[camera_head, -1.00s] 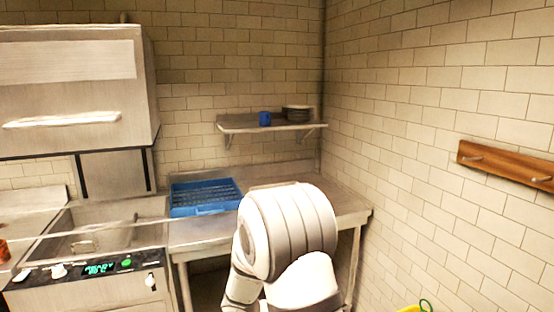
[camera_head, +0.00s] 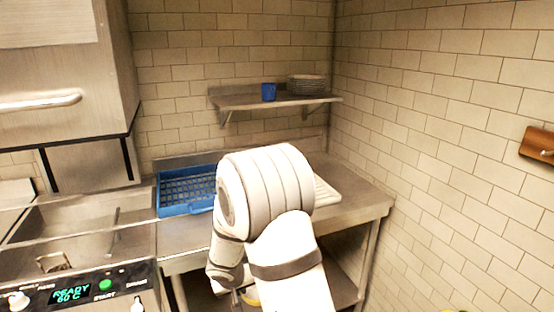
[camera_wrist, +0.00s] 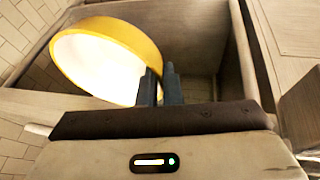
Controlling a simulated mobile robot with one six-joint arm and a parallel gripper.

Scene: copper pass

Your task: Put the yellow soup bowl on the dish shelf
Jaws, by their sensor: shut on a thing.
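The yellow soup bowl (camera_wrist: 70,48), with a pale inside, is held at its rim by my gripper (camera_wrist: 158,88) in the wrist view. The two dark fingers are closed on the rim's right side, and the bowl is tilted with its inside facing the camera.
A blue dish rack (camera_head: 188,190) sits on the metal counter (camera_head: 360,194), with a pale board right of my arm. A wooden peg rail (camera_head: 538,145) is on the right wall. The shelf's left end is bare.

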